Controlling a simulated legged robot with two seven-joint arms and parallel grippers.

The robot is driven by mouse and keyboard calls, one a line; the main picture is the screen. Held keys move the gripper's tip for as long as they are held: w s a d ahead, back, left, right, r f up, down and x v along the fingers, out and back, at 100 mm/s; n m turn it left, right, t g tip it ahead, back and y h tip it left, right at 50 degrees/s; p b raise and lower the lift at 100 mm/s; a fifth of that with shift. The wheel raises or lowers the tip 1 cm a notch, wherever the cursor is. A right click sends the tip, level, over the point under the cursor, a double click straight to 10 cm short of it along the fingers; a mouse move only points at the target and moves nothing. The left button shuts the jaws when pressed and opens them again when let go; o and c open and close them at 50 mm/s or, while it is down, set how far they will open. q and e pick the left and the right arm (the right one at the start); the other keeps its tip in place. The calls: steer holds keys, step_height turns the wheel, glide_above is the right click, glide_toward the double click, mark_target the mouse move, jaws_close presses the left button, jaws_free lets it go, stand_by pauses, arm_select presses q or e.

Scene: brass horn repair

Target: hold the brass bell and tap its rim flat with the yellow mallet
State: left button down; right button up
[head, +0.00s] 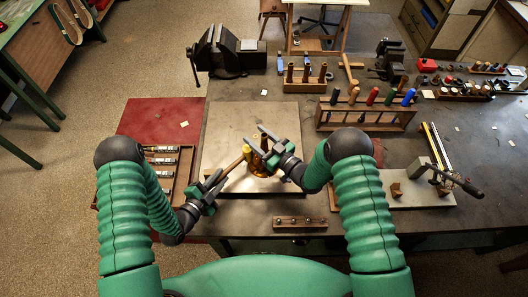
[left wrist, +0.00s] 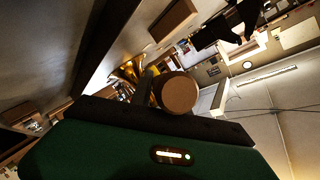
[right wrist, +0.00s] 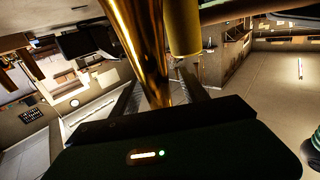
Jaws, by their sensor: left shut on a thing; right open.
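The brass bell (head: 260,168) stands on the pale metal plate (head: 228,125) in front of me. My left gripper (head: 211,183) is shut on the wooden handle of the yellow mallet (head: 247,151). The handle's round end (left wrist: 179,93) faces the left wrist camera. The mallet's yellow head is beside the bell's upper part; contact cannot be told. My right gripper (head: 262,147) is open at the bell's upper part. In the right wrist view the bell's brass stem (right wrist: 143,45) runs between the open fingers, with the yellow mallet head (right wrist: 183,27) close beside it. The fingers partly hide the bell.
A tray of tubes (head: 165,170) lies left of the plate on a red mat (head: 160,115). A small wooden block rack (head: 300,223) is at the front edge. A rack of coloured-handled tools (head: 365,117) and a vise (head: 222,52) stand behind. A lever fixture (head: 440,180) is at right.

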steer(key=shift+s+d, duration=0.1)
steer(key=v, duration=1.1)
steer(key=shift+s+d, duration=0.25)
steer(key=shift+d, duration=0.05)
